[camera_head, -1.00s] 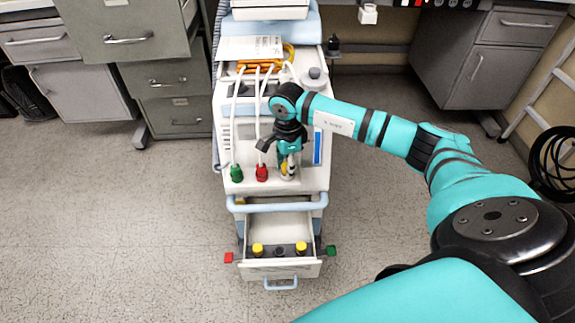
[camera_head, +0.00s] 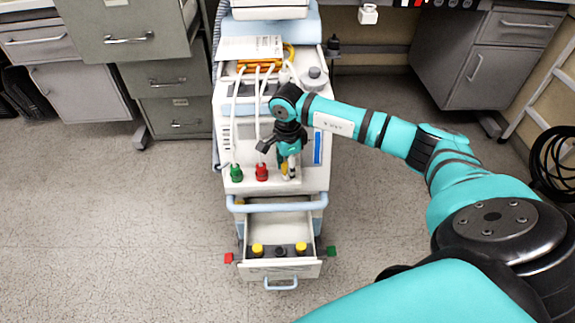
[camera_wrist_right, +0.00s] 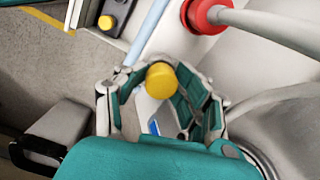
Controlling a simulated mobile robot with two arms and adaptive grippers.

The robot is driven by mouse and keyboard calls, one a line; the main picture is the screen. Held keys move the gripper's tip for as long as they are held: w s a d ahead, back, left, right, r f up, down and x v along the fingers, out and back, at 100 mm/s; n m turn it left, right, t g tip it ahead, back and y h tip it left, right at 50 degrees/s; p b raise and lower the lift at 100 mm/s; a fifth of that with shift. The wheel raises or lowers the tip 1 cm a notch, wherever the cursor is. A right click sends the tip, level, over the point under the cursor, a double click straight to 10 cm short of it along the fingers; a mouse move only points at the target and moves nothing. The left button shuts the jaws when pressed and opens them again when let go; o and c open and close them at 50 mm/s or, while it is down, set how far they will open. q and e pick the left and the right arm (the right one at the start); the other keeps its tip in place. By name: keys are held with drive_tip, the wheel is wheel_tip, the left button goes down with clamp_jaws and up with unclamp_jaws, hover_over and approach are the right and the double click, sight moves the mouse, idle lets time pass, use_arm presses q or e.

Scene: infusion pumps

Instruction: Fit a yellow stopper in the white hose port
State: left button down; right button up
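My right gripper (camera_head: 288,168) points down at the front of the pump cart's top. In the right wrist view its teal fingers (camera_wrist_right: 158,95) close around a yellow stopper (camera_wrist_right: 161,80); a bit of it shows in the head view (camera_head: 285,169). The white hose port under the stopper is hidden by the gripper, so I cannot tell whether the stopper is seated. To the left, a green connector (camera_head: 236,172) and a red connector (camera_head: 261,172) stand in a row with white hoses. The left gripper is not in view.
The open drawer (camera_head: 279,270) holds two yellow stoppers (camera_head: 257,249) (camera_head: 301,248), with a dark spot between them. A light blue handle bar (camera_head: 277,204) runs across the cart front. Grey cabinets (camera_head: 170,95) stand behind left; the floor on the left is clear.

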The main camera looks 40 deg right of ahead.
drive_tip(key=o, duration=0.4)
drive_tip(key=shift+s+f, duration=0.15)
drive_tip(key=shift+f, duration=0.2)
drive_tip(key=shift+c, duration=0.2)
drive_tip(key=shift+r, duration=0.1)
drive_tip(key=shift+r, duration=0.1)
drive_tip(key=shift+r, duration=3.9)
